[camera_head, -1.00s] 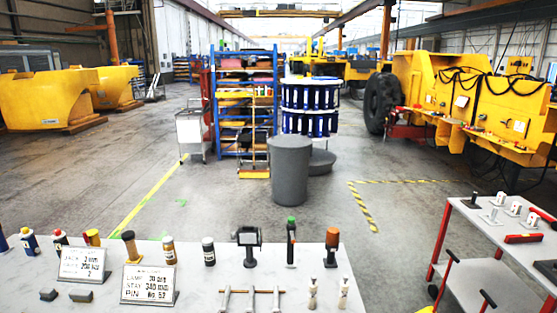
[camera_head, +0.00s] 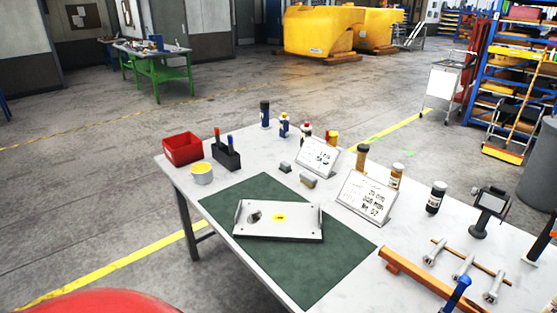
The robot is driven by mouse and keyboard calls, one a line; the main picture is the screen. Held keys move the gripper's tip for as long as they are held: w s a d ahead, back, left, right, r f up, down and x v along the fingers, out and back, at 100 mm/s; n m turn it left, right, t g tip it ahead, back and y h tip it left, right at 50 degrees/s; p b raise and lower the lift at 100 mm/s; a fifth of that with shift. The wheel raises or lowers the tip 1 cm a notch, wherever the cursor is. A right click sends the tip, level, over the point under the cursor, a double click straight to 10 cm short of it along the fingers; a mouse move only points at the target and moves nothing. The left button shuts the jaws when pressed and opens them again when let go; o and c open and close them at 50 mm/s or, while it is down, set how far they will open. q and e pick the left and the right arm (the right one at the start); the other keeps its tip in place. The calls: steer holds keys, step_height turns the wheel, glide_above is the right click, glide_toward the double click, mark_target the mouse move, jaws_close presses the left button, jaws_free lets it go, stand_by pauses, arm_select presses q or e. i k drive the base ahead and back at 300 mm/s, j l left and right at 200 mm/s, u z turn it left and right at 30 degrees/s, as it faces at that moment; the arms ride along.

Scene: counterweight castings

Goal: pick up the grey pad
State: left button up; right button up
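Two small grey blocks lie on the light grey table (camera_head: 185,178), behind the green mat. One grey block (camera_head: 285,167) is at the left, and the other grey block (camera_head: 308,181) is a little nearer and to the right. Either could be the grey pad; I cannot tell which. They lie apart, near two white sign cards. Neither of my grippers is in view.
A metal plate (camera_head: 278,220) with a yellow label lies on the green mat (camera_head: 335,262). An orange bar (camera_head: 425,278) lies at the right.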

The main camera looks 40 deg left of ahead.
mark_target(284, 167)
steer(key=i+j+u, duration=0.1)
steer(key=u, duration=1.1)
steer(key=j, duration=0.1)
